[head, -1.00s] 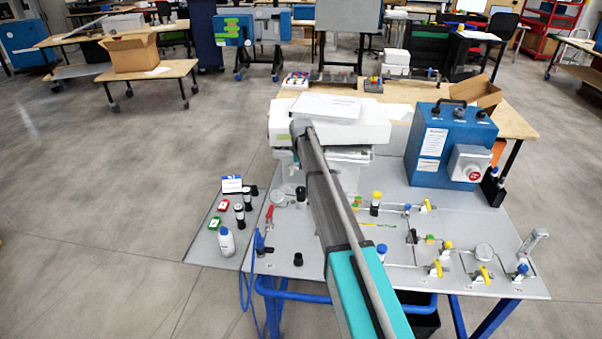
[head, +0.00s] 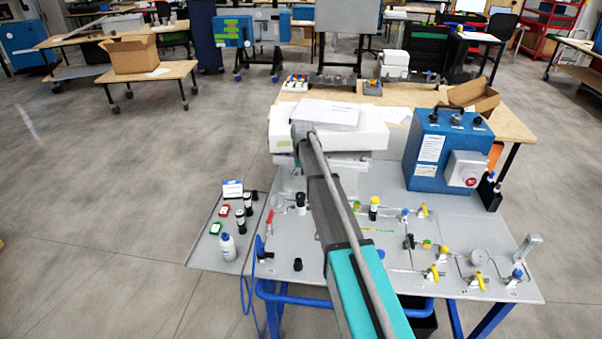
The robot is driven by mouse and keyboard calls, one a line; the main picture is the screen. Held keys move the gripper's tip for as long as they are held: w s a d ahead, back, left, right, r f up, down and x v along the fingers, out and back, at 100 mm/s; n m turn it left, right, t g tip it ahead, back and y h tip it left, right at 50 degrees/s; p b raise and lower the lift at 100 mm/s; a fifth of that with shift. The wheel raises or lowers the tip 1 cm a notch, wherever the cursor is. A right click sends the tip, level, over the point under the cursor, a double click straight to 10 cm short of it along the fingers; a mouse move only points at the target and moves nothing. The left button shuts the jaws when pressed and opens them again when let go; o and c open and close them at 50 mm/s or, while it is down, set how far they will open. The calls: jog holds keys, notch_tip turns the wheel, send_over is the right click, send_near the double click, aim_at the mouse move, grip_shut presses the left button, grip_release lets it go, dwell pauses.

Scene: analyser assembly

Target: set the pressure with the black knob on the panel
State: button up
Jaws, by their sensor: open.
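The grey panel (head: 350,277) is a tabletop fitted with valves, gauges and thin tubes. Several black knob-like parts show on it: a black-topped cylinder (head: 300,198) left of my arm, a short black knob (head: 297,264) near the front left edge, and a small black part (head: 408,241) right of my arm. I cannot tell which one sets the pressure. A round gauge (head: 278,202) sits at the panel's left and a larger gauge (head: 479,257) at its right. My arm crosses the middle of the panel and hides part of it. My gripper does not show.
A blue box with a red button (head: 428,152) and a white instrument (head: 345,137) stand at the back. A side shelf at left holds vials, a white bottle (head: 228,247) and small red and green items. Yellow-handled valves (head: 478,282) line the right front. Open floor lies left.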

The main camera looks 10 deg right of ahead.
jog(key=s+f+b, duration=0.4)
jog(key=s, duration=1)
jog(key=s+f+b, duration=0.4)
jog(key=s+f, duration=0.1)
jog(key=s, duration=0.9)
jog(key=shift+s+b, duration=0.35)
jog(key=shift+s, duration=0.05)
jog(key=shift+a, duration=0.1)
jog(key=s, duration=0.7)
jog(key=shift+n, duration=0.3)
dwell(3.0)
